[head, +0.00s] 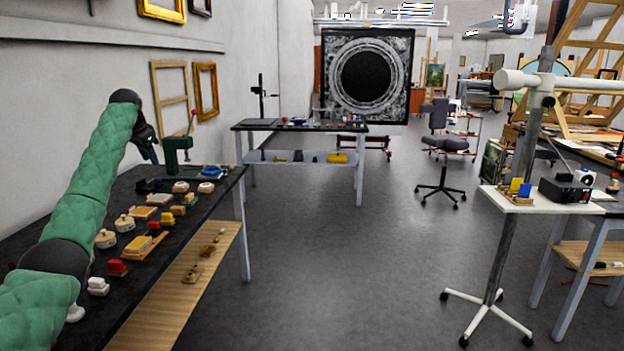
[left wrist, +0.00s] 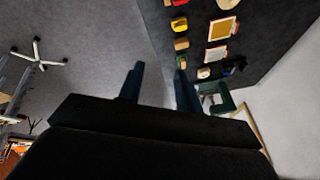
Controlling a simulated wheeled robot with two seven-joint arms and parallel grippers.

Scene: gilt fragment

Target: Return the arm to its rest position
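My left arm, in a green quilted sleeve, comes in from the left in the head view and bends down at its black wrist. My left gripper (head: 150,156) hangs in the air over the far part of the dark workbench (head: 68,318), beside the green press. In the left wrist view the two dark fingers of this gripper (left wrist: 158,78) stand apart with nothing visible between them. My right arm and gripper are not in view.
The green press (head: 178,158) stands close to the left gripper; it also shows in the left wrist view (left wrist: 218,98). Several small items, among them a red block (head: 117,267), lie on the workbench. A white stand (head: 540,207) is at right. The middle floor is clear.

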